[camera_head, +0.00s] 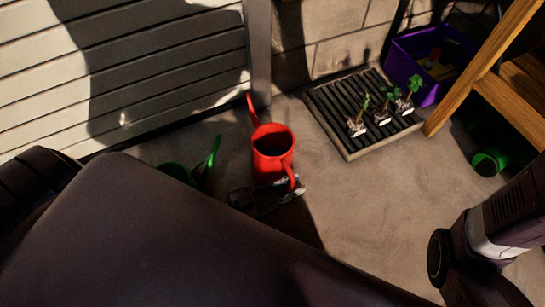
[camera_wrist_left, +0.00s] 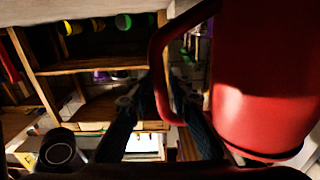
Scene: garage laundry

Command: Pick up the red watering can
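The red watering can (camera_head: 272,150) stands upright on the concrete floor near the middle of the head view. Its spout points up and back to the left, and its handle is on the near right side. My left gripper (camera_head: 266,197) is low at the can's near side. In the left wrist view the can's body (camera_wrist_left: 262,85) fills the right side. Contact with the handle cannot be told. My right arm shows at lower right, but its gripper is out of view.
A green watering can (camera_head: 178,173) is just left of the red can, partly hidden by my body. A black slatted tray (camera_head: 340,115) holds several seedlings behind right. A purple crate (camera_head: 405,60), a wooden shelf (camera_head: 490,60) and a green pot (camera_head: 487,163) are farther right.

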